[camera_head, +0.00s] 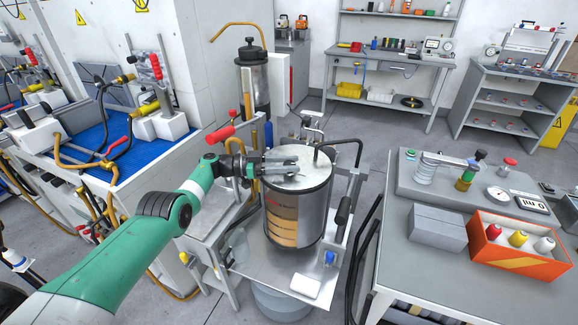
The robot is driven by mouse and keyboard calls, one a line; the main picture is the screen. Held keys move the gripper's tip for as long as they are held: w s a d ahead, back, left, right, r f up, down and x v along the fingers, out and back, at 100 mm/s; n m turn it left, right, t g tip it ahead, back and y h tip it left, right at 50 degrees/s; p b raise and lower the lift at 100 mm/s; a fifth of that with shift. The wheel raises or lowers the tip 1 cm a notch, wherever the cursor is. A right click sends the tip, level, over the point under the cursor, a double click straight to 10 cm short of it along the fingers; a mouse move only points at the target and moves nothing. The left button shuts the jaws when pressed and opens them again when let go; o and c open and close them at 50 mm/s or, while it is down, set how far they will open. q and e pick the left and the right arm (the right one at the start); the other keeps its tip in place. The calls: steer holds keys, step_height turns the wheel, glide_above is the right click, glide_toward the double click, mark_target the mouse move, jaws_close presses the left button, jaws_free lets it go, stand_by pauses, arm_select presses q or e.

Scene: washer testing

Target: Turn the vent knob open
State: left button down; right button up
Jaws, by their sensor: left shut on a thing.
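A metal cylindrical tank (300,205) with an orange-and-black label stands upright on a steel cart. My left gripper (292,166) reaches in from the left, low over the tank's lid (312,178). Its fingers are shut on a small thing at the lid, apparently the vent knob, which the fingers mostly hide. I cannot tell how far the knob is turned. My right gripper is not in view.
A bent black pipe (350,143) and a cart handle (345,205) stand close right of the tank. A red-handled lever (220,134) is behind my left wrist. A grey bench (400,250) with an orange bin (515,250) stands at right.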

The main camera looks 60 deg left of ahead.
arm_select(q)
steer(key=shift+c, duration=1.9)
jaws_free()
steer(key=shift+s+a+r+p, duration=0.1)
steer(key=shift+s+a+p, duration=0.1)
steer(key=shift+s+p, duration=0.2)
steer(key=v, duration=1)
steer(key=shift+s, duration=0.35)
